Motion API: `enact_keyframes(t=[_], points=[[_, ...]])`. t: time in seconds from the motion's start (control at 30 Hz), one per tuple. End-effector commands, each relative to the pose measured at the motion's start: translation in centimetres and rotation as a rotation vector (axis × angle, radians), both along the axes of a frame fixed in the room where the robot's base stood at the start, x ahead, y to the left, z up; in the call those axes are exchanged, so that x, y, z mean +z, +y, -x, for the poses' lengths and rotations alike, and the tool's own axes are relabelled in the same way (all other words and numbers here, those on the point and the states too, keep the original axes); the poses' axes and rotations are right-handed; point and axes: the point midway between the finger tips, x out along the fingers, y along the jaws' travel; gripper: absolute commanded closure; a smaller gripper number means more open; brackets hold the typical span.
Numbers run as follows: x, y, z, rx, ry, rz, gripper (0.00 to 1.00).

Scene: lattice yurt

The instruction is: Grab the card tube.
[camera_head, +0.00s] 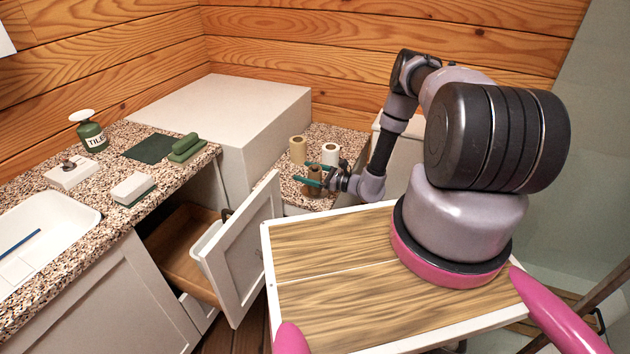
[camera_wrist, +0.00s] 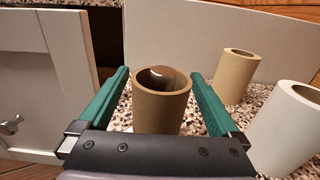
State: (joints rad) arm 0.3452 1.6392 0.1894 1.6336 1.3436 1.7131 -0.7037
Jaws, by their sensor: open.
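A brown card tube (camera_wrist: 160,112) stands upright between the two green fingers of my gripper (camera_wrist: 160,74) in the wrist view, with a gap on each side. My gripper is open around it. The dark open top of the tube faces the wrist camera, and its lower part is hidden by the gripper body. In the head view my gripper (camera_head: 305,173) is at the speckled counter in the back corner, and its fingers partly cover the brown tube (camera_head: 314,188).
A tan tube (camera_wrist: 237,76) stands behind and a white tube (camera_wrist: 284,124) stands to the right, close to my gripper. A large white box (camera_head: 240,110) stands left of them. An open cabinet door (camera_head: 245,250) and a pulled-out drawer (camera_head: 185,250) are nearer, at left.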

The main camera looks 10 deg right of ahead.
Motion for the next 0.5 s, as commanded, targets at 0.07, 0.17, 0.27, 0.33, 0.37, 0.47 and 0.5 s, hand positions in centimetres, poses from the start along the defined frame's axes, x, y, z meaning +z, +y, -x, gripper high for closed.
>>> enact_keyframes(t=[0.07, 0.17, 0.27, 0.33, 0.37, 0.47, 0.5], points=[[-0.01, 0.02, -0.01, 0.000, 0.000, 0.000, 0.02], [-0.01, 0.00, 0.00, 0.000, 0.000, 0.000, 0.02], [-0.01, 0.01, 0.01, 0.000, 0.000, 0.000, 0.40], [-0.01, 0.00, 0.01, 0.000, 0.000, 0.000, 0.67], [-0.01, 0.00, 0.01, 0.000, 0.000, 0.000, 0.78], [-0.01, -0.01, 0.02, 0.000, 0.000, 0.000, 0.89], [-0.01, -0.01, 0.02, 0.000, 0.000, 0.000, 0.89]])
